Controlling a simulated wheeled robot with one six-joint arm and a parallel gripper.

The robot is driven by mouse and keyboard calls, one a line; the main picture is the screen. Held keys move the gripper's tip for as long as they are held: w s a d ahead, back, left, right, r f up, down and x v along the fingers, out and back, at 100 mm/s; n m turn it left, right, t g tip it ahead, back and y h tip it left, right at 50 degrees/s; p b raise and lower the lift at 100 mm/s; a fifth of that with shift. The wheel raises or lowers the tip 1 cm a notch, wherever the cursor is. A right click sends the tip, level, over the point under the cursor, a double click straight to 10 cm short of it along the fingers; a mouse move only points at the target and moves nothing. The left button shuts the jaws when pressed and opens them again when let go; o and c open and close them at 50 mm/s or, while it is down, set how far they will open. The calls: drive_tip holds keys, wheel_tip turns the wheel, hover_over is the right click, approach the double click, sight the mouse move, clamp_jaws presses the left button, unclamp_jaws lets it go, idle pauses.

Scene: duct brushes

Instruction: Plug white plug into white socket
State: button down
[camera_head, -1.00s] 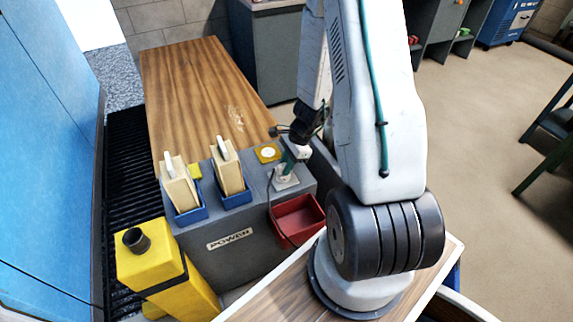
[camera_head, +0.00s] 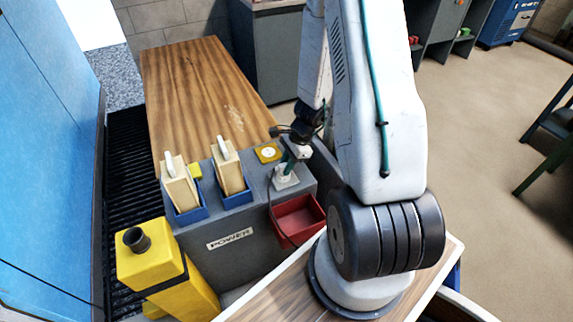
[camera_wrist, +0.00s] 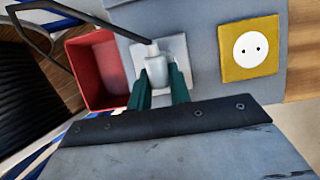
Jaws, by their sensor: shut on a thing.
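The white plug (camera_wrist: 157,70) is between the green fingers of my gripper (camera_wrist: 162,88), which is shut on it. The plug is right at a pale square socket plate (camera_wrist: 142,66) on the grey box's top. The plate also shows below my gripper (camera_head: 297,158) in the head view (camera_head: 284,182). The plug hides the middle of the plate, so I cannot tell if it is fully seated. A dark cord (camera_wrist: 92,17) leads off from the plug. Beside this plate is a yellow plate (camera_wrist: 229,66) with a round white two-hole socket face (camera_wrist: 251,49).
A red bin (camera_head: 297,219) is fixed to the front of the grey POWER box (camera_head: 217,267), close to the plug. Two wooden brushes (camera_head: 180,190) stand in blue holders at the left. A yellow canister (camera_head: 150,262) is in front. A wooden tabletop (camera_head: 190,85) lies behind.

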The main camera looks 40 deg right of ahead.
drive_tip(key=shift+f, duration=0.6)
drive_tip(key=c, duration=1.2)
unclamp_jaws()
drive_tip(key=shift+r, duration=0.15)
drive_tip(key=v, duration=0.7)
drive_tip(key=shift+r, duration=0.25)
drive_tip(key=shift+d, duration=0.1)
